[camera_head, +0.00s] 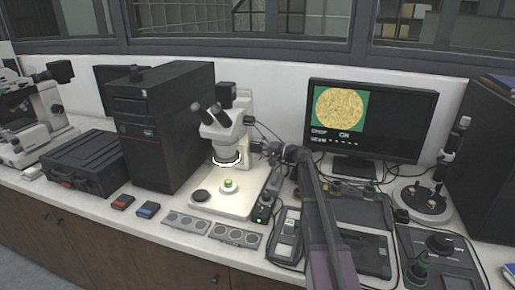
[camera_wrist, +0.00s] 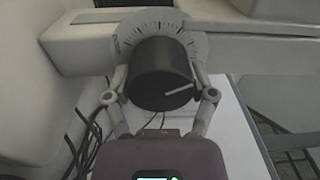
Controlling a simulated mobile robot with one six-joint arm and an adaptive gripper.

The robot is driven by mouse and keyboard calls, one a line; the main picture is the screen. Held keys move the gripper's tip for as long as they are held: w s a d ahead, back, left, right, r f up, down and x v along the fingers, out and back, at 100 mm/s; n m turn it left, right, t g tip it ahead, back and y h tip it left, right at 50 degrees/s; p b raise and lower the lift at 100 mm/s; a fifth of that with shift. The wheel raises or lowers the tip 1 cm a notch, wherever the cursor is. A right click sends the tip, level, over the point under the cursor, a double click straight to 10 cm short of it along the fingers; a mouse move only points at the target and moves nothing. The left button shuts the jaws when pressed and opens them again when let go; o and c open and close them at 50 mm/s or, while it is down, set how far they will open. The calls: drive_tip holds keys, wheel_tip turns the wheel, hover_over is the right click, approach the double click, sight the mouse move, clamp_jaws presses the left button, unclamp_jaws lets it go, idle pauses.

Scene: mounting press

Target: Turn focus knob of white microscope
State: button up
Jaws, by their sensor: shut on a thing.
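The white microscope (camera_head: 228,128) stands in the middle of the bench, with a lit ring under its head and a small sample on its pale base. In the wrist view its focus knob (camera_wrist: 162,72) is a black cylinder in front of a pale dial (camera_wrist: 149,22) with dark tick marks. My gripper (camera_wrist: 160,82) is shut on the knob, one finger on each side. In the head view my gripper (camera_head: 270,150) reaches the microscope's right side, where the knob is mostly hidden.
A monitor (camera_head: 384,119) behind shows a speckled yellow disc on green. A black computer tower (camera_head: 168,130) stands left of the microscope. Grey panels (camera_head: 235,236), a control box (camera_head: 286,235) and a keyboard-like unit crowd the bench front. Cables (camera_wrist: 93,150) hang beside my gripper.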

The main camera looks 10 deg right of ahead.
drive_tip(key=shift+n, duration=0.3)
drive_tip(key=o, duration=1.1)
drive_tip(key=shift+a, duration=0.1)
drive_tip(key=shift+c, duration=0.2)
drive_tip(key=shift+m, duration=0.4)
